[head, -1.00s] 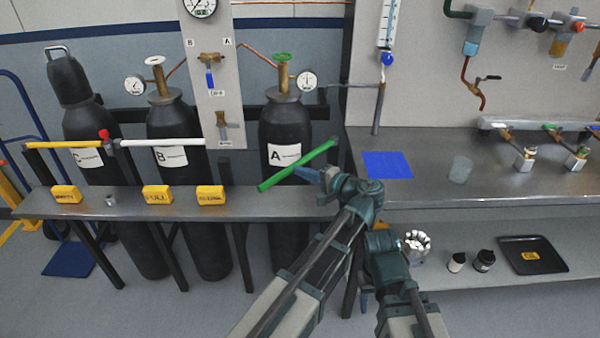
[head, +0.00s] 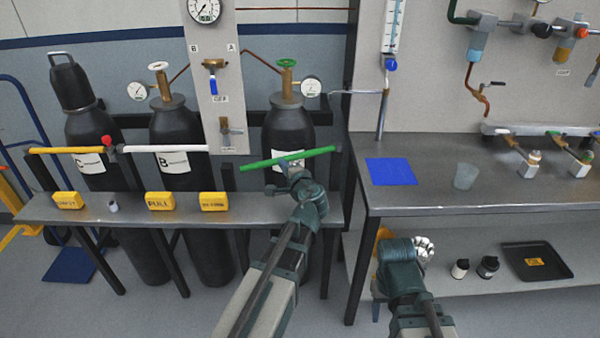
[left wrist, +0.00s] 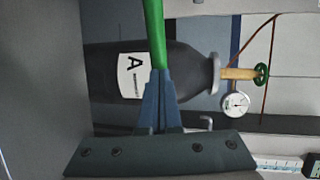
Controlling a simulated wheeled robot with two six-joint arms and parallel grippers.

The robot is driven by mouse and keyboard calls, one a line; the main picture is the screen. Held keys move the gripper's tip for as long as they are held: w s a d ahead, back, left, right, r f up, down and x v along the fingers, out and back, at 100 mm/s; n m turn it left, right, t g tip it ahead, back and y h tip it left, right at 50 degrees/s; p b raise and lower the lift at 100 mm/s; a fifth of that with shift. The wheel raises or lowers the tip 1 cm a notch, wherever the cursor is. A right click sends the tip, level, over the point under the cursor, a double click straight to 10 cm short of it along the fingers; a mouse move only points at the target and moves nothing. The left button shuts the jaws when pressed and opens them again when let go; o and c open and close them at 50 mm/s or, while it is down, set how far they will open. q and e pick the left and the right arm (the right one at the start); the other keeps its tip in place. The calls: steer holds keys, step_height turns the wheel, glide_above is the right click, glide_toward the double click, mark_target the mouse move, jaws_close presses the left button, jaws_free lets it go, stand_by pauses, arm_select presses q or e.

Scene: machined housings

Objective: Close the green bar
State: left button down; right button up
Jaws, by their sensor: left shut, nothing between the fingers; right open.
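The green bar (head: 300,157) spans in front of cylinder A (head: 290,128) in the head view. Its right end is at the post on the right, and its left end is close to the post (head: 228,172) beside the white bar. Whether that end touches the post I cannot tell. My left gripper (head: 282,168) is shut and empty, its fingertips against or right at the near side of the bar. In the left wrist view the bar (left wrist: 154,35) rises from the blue fingertips (left wrist: 160,75). My right gripper (head: 376,310) is low at the bench front, mostly hidden by its arm.
A yellow bar (head: 65,150) and a white bar (head: 165,149) cross the other cylinders. Yellow blocks (head: 214,201) stand on the narrow shelf (head: 130,214). The workbench (head: 430,190) on the right holds a blue sheet (head: 391,171) and a cup (head: 465,177).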

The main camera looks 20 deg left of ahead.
arm_select(q)
steer(key=w+a+m+t+h, duration=0.1)
steer(key=w+a+h, duration=0.1)
steer(key=w+a, duration=0.3)
steer(key=shift+w+m, duration=0.4)
steer(key=shift+w, duration=0.15)
arm_select(e)
steer(key=shift+s, duration=0.1)
arm_select(q)
steer(key=shift+w+a+r, duration=0.1)
steer(key=shift+r, duration=0.05)
arm_select(e)
steer(key=shift+d, duration=0.1)
